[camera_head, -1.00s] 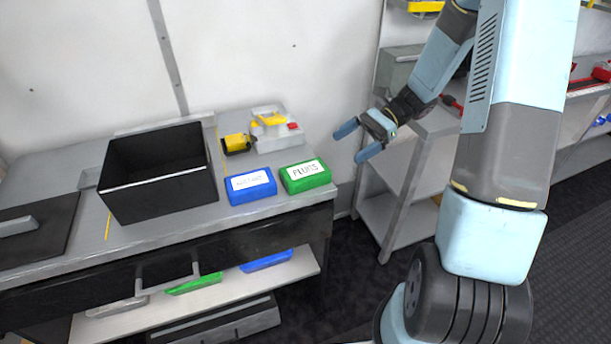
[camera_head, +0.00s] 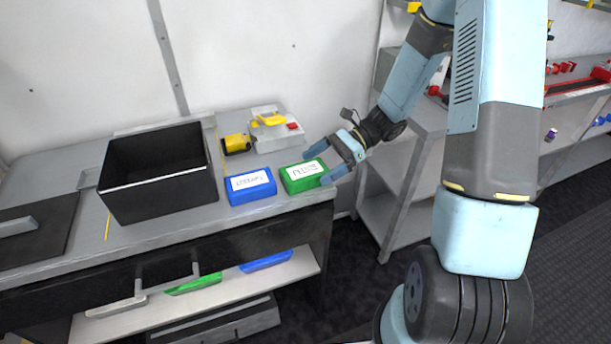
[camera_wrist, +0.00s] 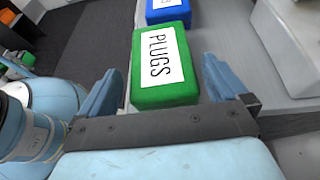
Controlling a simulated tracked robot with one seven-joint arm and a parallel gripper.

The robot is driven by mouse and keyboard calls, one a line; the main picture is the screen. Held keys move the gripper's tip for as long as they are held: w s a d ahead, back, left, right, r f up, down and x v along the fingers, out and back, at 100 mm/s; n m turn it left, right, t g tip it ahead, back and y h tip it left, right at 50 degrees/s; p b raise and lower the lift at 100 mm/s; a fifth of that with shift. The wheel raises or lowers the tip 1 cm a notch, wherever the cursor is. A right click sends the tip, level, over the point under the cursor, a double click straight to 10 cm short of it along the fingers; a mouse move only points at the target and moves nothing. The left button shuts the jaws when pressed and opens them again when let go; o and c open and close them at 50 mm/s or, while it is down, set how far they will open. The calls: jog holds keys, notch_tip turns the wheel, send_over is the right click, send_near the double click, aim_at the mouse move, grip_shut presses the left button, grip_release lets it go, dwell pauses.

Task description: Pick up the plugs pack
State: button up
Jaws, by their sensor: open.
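The plugs pack (camera_head: 301,178) is a green box with a white label, lying on the workbench near its right front corner. In the wrist view the label on the plugs pack (camera_wrist: 150,90) reads PLUGS. My gripper (camera_head: 320,164) is open at the right end of the pack. In the wrist view the two blue fingers of my gripper (camera_wrist: 160,88) are apart, one on each side of the pack's near end. I cannot tell whether either finger touches it.
A blue pack (camera_head: 251,186) lies just left of the green one. A black open bin (camera_head: 158,195) stands farther left. A yellow item (camera_head: 237,144) and a grey case (camera_head: 277,137) are behind. A grey shelf unit (camera_head: 398,215) stands right of the bench.

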aim_at(308, 172)
jog(key=x, duration=0.4)
jog(key=shift+w+f, duration=0.1)
jog(key=shift+f, duration=0.1)
jog(key=shift+c, duration=0.4)
jog(key=c, duration=0.9)
